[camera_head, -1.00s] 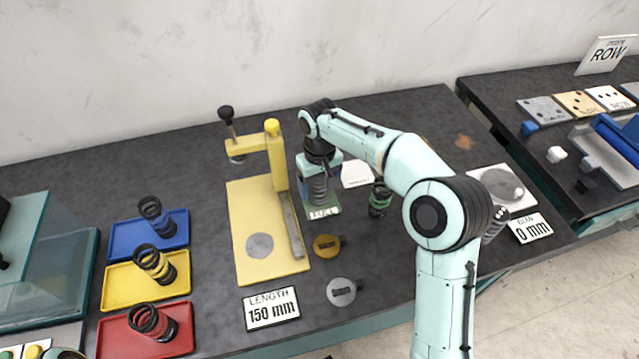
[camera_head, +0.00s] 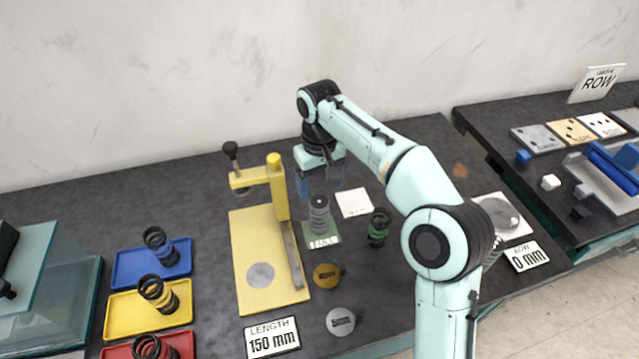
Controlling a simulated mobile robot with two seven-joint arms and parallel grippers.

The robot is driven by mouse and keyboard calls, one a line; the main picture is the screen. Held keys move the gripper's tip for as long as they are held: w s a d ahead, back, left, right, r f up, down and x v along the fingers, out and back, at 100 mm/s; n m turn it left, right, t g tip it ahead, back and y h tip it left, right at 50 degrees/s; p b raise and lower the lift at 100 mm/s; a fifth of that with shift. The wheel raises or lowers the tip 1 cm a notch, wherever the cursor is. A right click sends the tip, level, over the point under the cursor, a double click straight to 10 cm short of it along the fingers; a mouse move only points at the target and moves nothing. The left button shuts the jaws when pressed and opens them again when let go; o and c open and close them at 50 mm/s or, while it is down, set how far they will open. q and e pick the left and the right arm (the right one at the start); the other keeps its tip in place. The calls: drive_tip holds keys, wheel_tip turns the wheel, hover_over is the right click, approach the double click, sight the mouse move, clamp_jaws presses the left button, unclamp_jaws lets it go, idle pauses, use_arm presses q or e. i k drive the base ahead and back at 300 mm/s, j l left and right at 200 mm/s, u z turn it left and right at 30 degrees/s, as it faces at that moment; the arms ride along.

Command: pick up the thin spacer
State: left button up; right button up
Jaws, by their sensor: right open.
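Two round discs with small dark tabs and unreadable lettering lie on the dark bench: a gold disc (camera_head: 326,276) and a silver disc (camera_head: 340,321). I cannot tell which of them is the thin spacer. My right gripper (camera_head: 320,184) is open and empty, pointing down above and behind a grey coil spring (camera_head: 319,216). The spring stands upright on a small green plate (camera_head: 323,241), apart from the fingers. Both discs lie nearer the front than this gripper. My left gripper is not in view.
A yellow press (camera_head: 258,240) stands left of the discs, with a "LENGTH 150 mm" sign (camera_head: 272,338) in front. A green-banded spring (camera_head: 379,228) and a white card (camera_head: 354,203) are to the right. Blue (camera_head: 128,267), yellow (camera_head: 122,314) and red trays with springs are left.

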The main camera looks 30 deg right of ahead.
sight(341, 322)
drive_tip(key=k, duration=1.5)
